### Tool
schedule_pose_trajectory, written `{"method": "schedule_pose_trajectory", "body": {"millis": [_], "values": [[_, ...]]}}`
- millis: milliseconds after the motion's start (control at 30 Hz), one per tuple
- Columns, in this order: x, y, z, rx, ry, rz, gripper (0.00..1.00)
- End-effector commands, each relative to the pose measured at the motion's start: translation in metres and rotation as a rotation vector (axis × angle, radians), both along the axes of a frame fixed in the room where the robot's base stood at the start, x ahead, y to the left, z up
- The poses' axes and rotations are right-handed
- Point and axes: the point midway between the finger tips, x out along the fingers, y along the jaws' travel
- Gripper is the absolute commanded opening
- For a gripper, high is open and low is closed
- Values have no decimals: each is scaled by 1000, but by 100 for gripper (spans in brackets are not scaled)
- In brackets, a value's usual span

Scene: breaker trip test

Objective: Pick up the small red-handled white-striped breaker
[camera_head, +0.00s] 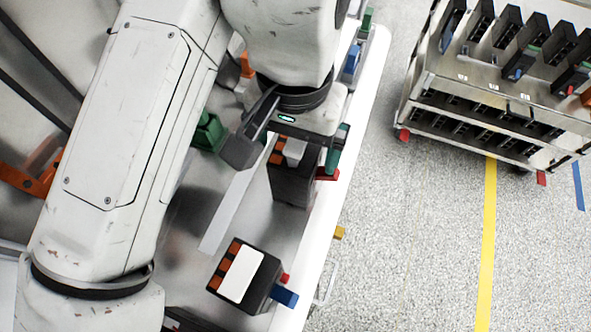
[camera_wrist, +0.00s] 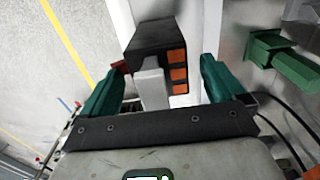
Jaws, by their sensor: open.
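The breaker (camera_head: 291,187) is a dark block with a white stripe, orange squares and a small red handle (camera_head: 327,174). It sits on the pale bench directly below my gripper (camera_head: 290,156), which partly hides it in the head view. In the wrist view the breaker (camera_wrist: 155,38) stands between the teal-padded fingers of my gripper (camera_wrist: 161,68), with its white part (camera_wrist: 152,85) facing the camera. The jaws are open, with one finger on each side. A gap shows by the right finger; the left finger is near the red handle, and contact there is unclear.
A larger dark breaker (camera_head: 265,292) with a wide white label, orange squares and a blue handle (camera_head: 284,297) lies nearer on the bench. A green block (camera_head: 209,133) stands to the left. A metal rack (camera_head: 490,75) of breakers is across the open floor at right.

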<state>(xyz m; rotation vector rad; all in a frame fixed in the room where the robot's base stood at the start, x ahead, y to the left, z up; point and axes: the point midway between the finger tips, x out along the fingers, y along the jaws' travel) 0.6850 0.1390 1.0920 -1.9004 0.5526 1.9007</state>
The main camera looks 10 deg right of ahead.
Motion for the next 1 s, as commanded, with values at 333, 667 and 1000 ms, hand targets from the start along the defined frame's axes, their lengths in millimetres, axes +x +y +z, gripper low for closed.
{"method": "schedule_pose_trajectory", "body": {"millis": [333,667,1000], "values": [[0,0,1,0,0,0,76],[0,0,1,0,0,0,44],[0,0,1,0,0,0,12]]}}
